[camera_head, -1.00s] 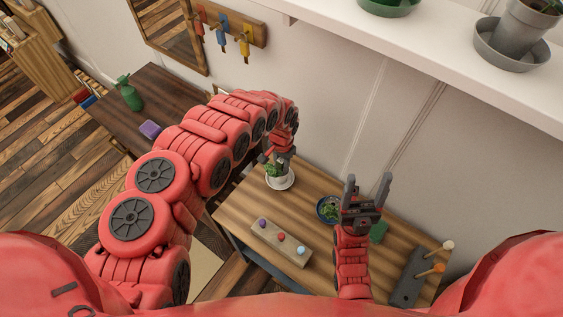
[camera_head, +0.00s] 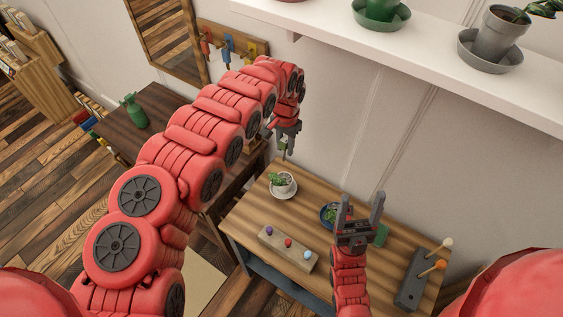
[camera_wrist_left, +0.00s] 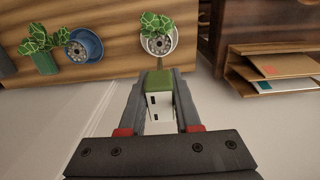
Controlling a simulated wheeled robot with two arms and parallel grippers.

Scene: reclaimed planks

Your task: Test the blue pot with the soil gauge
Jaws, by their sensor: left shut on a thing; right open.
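My left gripper (camera_head: 287,150) is shut on a small white and green block-like thing (camera_wrist_left: 160,100), which looks like the soil gauge. It is held above the table near the white pot (camera_head: 289,188), apart from the blue pot. My right gripper (camera_head: 360,212) is open and empty, over the table beside the blue pot.
A green pot (camera_wrist_left: 45,64) stands beside the blue one. A block with coloured knobs (camera_head: 286,249) lies at the table's front, and a dark block with pegs (camera_head: 411,280) at right. A white shelf (camera_head: 430,57) with pots overhangs the back.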

